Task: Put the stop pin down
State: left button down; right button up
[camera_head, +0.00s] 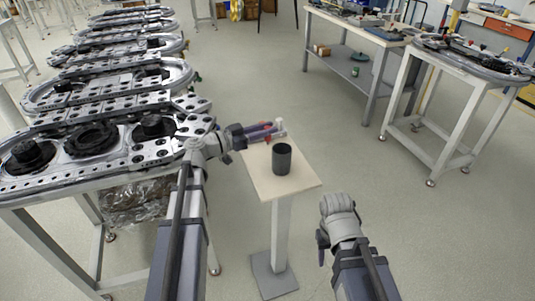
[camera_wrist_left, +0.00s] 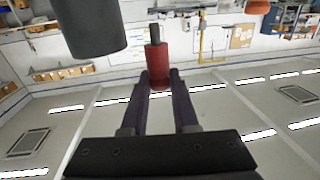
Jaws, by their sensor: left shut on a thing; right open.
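My left gripper (camera_head: 272,131) is over the back left of a small pale pedestal table (camera_head: 293,184). In the left wrist view its two fingers (camera_wrist_left: 160,78) are shut on the stop pin (camera_wrist_left: 158,60), a red cylinder with a thin dark end. In the head view the fingers mostly hide the pin; whether it touches the tabletop cannot be told. A dark grey cup (camera_head: 282,160) stands upright on the table, close to the gripper; it also shows in the left wrist view (camera_wrist_left: 92,28). My right gripper (camera_head: 331,236) is open and empty, low and right of the table.
A ring track (camera_head: 95,140) with dark round parts lies on a long frame at left. A workbench (camera_head: 345,35) and a second track stand (camera_head: 455,65) are at the back right. The floor between is clear.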

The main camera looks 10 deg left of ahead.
pick_arm(q)
jog(key=shift+f+b, duration=2.6)
jog(key=shift+f, duration=0.65)
jog(key=shift+f, duration=0.2)
jog(key=c, duration=0.9)
grip_release()
jog(key=shift+r, duration=0.1)
jog(key=shift+c, duration=0.2)
jog(key=shift+r, duration=0.1)
jog(key=shift+s+a, duration=0.15)
jog(key=v, duration=1.1)
jog(key=shift+s+a, duration=0.2)
jog(key=shift+s, duration=0.05)
